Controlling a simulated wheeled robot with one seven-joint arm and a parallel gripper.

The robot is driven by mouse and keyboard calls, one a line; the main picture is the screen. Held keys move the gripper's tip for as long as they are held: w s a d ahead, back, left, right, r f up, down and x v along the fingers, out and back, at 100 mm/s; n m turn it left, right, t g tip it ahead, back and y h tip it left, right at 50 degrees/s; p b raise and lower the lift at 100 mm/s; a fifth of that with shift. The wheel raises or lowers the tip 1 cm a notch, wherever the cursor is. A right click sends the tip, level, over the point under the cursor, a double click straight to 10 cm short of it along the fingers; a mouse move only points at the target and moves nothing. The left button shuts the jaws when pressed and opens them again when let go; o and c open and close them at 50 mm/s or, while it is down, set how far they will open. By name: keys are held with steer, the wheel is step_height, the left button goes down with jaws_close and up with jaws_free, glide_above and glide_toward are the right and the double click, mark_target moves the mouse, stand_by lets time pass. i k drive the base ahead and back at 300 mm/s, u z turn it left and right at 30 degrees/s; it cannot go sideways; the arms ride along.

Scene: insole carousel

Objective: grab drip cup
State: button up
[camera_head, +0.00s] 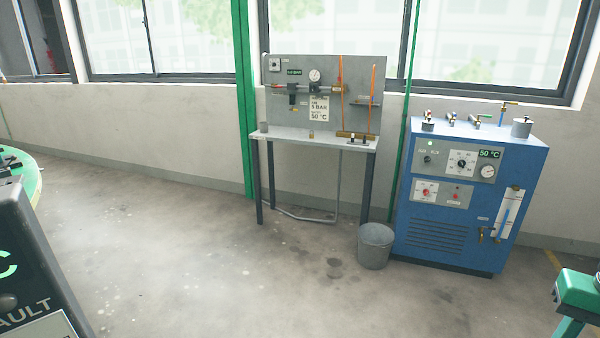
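A small grey cup (263,127) stands upright at the left end of the grey workbench (290,133) by the back wall. It looks like the drip cup, but no label on it can be read. My gripper is not in view.
A grey bucket (375,247) stands on the floor between the bench and a blue machine (447,230) showing 50 °C. A small brass piece (311,134) and a brass-coloured bar (355,136) are on the bench. A dark panel (35,265) fills the lower left. The middle floor is clear.

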mark_target(264, 125)
steer(key=i, duration=3.55)
steer(key=u, duration=0.9)
steer(key=k, duration=1.2)
steer(key=u, duration=0.3)
steer(key=i, duration=0.6)
steer(key=u, duration=0.25)
